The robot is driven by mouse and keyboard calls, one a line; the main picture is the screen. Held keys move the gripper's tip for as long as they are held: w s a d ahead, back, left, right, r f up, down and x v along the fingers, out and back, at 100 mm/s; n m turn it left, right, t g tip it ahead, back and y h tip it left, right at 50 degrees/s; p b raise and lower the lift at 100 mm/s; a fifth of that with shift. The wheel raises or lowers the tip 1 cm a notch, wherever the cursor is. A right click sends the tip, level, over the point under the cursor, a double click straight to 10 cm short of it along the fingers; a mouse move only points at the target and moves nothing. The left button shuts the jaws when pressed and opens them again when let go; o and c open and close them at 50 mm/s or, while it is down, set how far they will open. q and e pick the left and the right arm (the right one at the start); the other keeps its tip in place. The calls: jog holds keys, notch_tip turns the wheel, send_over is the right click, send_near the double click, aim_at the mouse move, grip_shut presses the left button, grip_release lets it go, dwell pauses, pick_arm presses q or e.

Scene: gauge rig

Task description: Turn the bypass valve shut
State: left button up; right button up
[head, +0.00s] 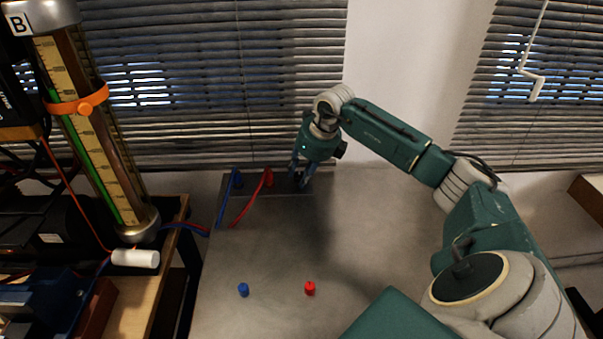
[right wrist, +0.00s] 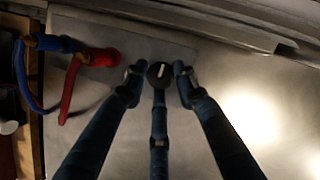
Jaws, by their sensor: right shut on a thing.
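The bypass valve appears as a round black knob (right wrist: 160,72) with a white mark, in the right wrist view. The mark points nearly up the picture, tilted slightly right. My right gripper (head: 301,181) reaches down at the far end of the grey bench. In the right wrist view its fingers (right wrist: 158,79) close around the knob from the left, right and below. In the head view the fingers mostly hide the knob. My left gripper is out of view.
Red (head: 268,178) and blue (head: 237,179) hose fittings stand left of the gripper, the red one closest. A blue cap (head: 243,289) and a red cap (head: 310,288) sit on the bench (head: 250,255). A gauge column (head: 97,140) with an orange ring (head: 80,104) stands left.

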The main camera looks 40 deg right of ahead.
jog(key=m, duration=0.1)
jog(key=m+h, duration=0.1)
jog(key=m, duration=0.1)
jog(key=r+m, duration=0.1)
jog(key=shift+w+h, duration=0.35)
jog(key=shift+h, duration=0.05)
jog(key=m+h, duration=0.1)
jog(key=m, duration=0.2)
jog(key=m+g, duration=0.1)
jog(key=m, duration=0.2)
jog(key=shift+w+a+h+b, duration=0.1)
jog(key=shift+w+h+b, duration=0.05)
jog(key=shift+h+b, duration=0.2)
jog(key=m+g+h, duration=0.1)
jog(key=m, duration=0.2)
jog(key=shift+f+m, duration=0.1)
jog(key=shift+m, duration=0.2)
jog(key=shift+w+m+g, duration=0.1)
jog(key=shift+m+g, duration=0.8)
jog(key=shift+m, duration=1)
jog(key=o, duration=1.1)
jog(key=shift+c, duration=0.2)
jog(key=shift+o, duration=0.2)
jog(key=shift+s+f, duration=0.15)
jog(key=shift+s, duration=0.1)
